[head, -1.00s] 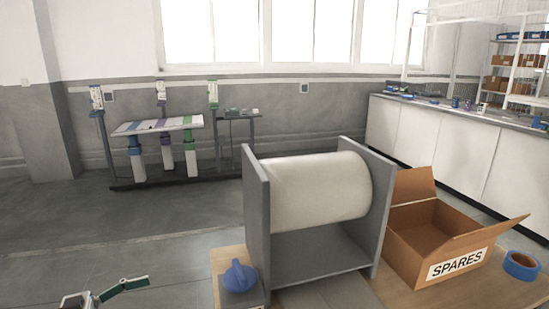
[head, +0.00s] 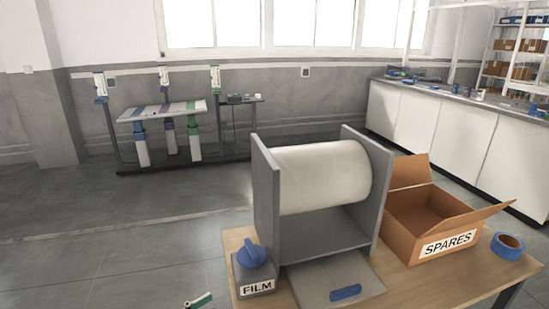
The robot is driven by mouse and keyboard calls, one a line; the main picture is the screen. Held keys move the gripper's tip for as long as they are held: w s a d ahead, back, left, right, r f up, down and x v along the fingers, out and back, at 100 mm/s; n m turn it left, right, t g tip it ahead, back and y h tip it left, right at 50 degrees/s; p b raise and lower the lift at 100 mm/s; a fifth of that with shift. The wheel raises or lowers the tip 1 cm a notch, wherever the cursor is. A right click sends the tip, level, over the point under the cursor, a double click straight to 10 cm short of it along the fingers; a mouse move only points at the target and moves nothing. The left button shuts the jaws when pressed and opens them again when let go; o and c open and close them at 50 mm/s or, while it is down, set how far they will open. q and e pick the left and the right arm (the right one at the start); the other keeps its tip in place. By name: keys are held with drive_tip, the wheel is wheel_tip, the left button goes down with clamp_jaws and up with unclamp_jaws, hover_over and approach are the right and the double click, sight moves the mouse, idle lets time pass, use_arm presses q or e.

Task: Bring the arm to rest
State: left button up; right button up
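My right gripper and arm are not in view.
A wooden table (head: 421,282) bears a grey stand (head: 267,205) with a white film roll (head: 323,174), a blue knob (head: 251,254) on a FILM block, an open SPARES box (head: 405,248) and blue tape (head: 507,246). Floor to the left is clear.

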use_arm(q)
drive_tip(key=s+a+f+n+y+p, duration=0.2)
drive_tip(key=s+f+y, duration=0.1)
drive_tip(key=s, duration=0.4)
drive_tip(key=s+a+f+n+g+y+p, duration=0.1)
drive_tip(key=s+a+f+n+y+p, duration=0.1)
drive_tip(key=s+f+y, duration=0.2)
drive_tip(key=s+a+f+n+y+p, duration=0.1)
drive_tip(key=s+a+f+n+y, duration=0.1)
drive_tip(key=s, duration=0.8)
drive_tip(key=f+y, duration=0.1)
drive_tip(key=y, duration=0.1)
drive_tip(key=shift+s+f+g+y+p, duration=0.25)
drive_tip(key=shift+s+g+y+p, duration=0.05)
drive_tip(key=shift+s+p, duration=0.1)
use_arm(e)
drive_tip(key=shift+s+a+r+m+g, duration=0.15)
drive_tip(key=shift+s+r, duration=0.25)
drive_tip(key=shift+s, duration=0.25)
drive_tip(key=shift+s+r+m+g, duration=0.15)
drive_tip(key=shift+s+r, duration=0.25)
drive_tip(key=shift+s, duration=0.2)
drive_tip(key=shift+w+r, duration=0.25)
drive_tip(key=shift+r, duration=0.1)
